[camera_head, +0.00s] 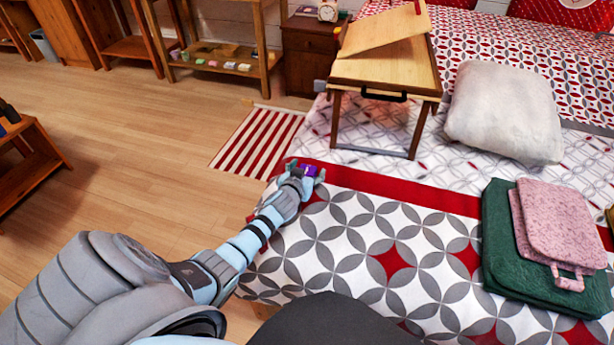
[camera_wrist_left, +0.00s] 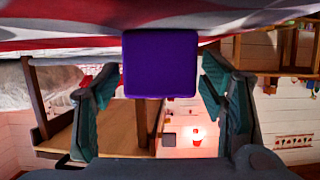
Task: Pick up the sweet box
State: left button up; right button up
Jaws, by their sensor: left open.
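The sweet box appears as a small purple box (camera_head: 308,169) at the red-banded left edge of the bed in the head view. In the left wrist view the purple box (camera_wrist_left: 160,63) is upper centre, a plain purple face towards me. My left gripper (camera_head: 309,174) is at the box, its arm reaching in from the lower left. Its jaws (camera_wrist_left: 158,98) are open, one finger to each side of the box, with gaps showing on both sides. The fingers partly hide the box in the head view. My right gripper is in neither view.
The patterned bed (camera_head: 340,228) carries a wooden bed tray (camera_head: 395,70), a white pillow (camera_head: 505,112), and a green folded item (camera_head: 500,255) under a pink one (camera_head: 560,225). A striped rug (camera_head: 258,140) lies on the floor. The wooden floor at left is mostly clear.

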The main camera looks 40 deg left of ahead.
pick_arm(q)
jog(key=shift+r, duration=0.1)
jog(key=c, duration=1.2)
